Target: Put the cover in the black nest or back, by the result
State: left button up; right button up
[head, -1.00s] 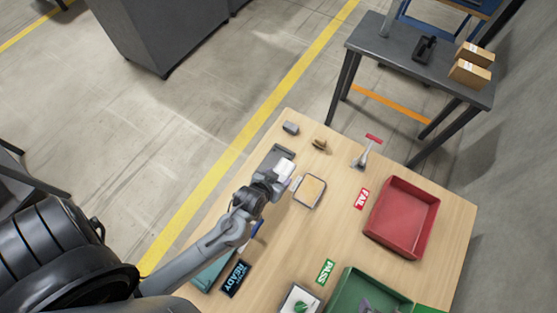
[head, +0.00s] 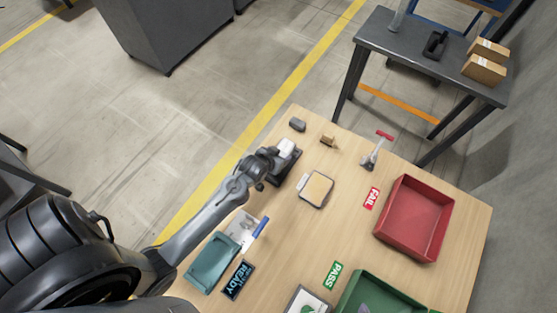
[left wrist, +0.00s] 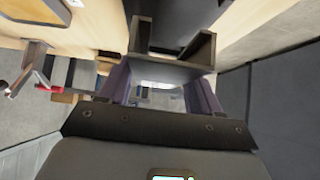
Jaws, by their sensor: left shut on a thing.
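In the head view my left gripper (head: 279,155) is shut on a small white piece, which looks like the cover (head: 287,147). It is at the far left edge of the table, over the black nest (head: 289,168), which it partly hides. Whether the cover touches the nest or is above it I cannot tell. In the left wrist view the two fingers stand on either side of a pale strip (left wrist: 160,85), with the dark walls of the nest (left wrist: 172,60) just beyond. My right gripper is not in view.
A shallow tray with a tan pad (head: 317,188) lies right of the nest. A red bin (head: 447,215) by a FAIL sign (head: 372,198), a green bin (head: 350,291) by a PASS sign (head: 332,275) and a teal bin (head: 205,277) by a READY sign (head: 237,280) stand on the table.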

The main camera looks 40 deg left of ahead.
pick_arm(q)
notch_tip(320, 180, down, 4)
jog(key=shift+s+r+b, duration=0.1)
jog(key=shift+b, duration=0.65)
jog(key=o, duration=1.4)
